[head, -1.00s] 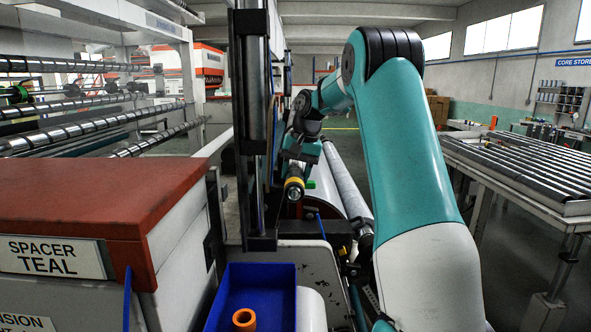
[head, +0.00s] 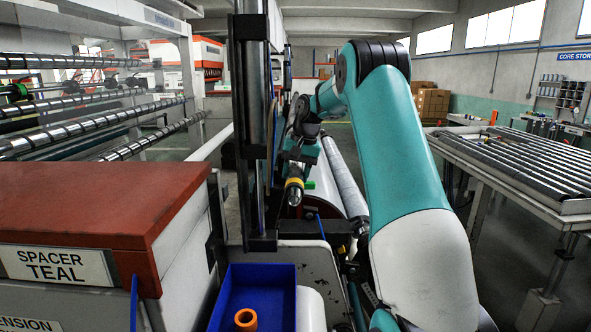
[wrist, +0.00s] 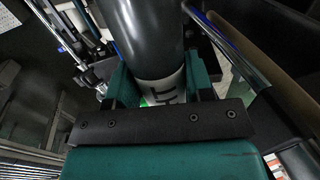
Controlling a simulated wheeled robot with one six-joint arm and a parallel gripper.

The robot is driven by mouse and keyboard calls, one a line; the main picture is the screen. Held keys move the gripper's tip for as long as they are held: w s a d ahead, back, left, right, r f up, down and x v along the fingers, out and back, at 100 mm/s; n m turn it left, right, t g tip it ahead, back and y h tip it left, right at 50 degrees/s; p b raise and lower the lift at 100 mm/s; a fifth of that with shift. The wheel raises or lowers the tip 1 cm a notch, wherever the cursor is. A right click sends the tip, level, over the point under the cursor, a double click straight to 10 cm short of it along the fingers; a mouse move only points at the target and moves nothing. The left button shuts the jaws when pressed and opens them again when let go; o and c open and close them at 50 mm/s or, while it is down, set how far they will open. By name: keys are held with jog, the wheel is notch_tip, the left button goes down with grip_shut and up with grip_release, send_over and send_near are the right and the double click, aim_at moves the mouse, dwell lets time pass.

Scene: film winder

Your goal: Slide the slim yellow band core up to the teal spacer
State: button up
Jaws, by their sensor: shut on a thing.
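My gripper (wrist: 158,90) shows in the wrist view, its teal fingers closed on either side of a pale core (wrist: 158,92) with black print. A dark cylinder (wrist: 145,38) lies in line with the core, above it in that picture. In the head view my gripper (head: 300,157) is small and partly dark, beside the blue-edged post. A dark cylindrical end with a yellow band (head: 294,183) points toward the camera just below it. I cannot tell whether this band belongs to the held core. I cannot make out the teal spacer in either view.
A dark vertical post (head: 252,120) stands close left of my gripper. A blue bin (head: 222,300) with an orange tube (head: 246,319) is in front. A red-topped cabinet (head: 100,215) labelled "SPACER TEAL" is at left. A roller table (head: 520,165) stands at right.

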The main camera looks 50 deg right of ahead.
aim_at(297, 166)
jog(key=shift+w+d+p, duration=0.55)
jog(key=shift+d+p, duration=0.1)
jog(key=shift+p, duration=0.15)
jog(key=o, duration=1.2)
jog(key=shift+c, duration=0.2)
jog(key=v, duration=0.7)
jog(key=shift+r+p, duration=0.3)
jog(key=shift+p, duration=0.1)
jog(key=shift+f, duration=0.1)
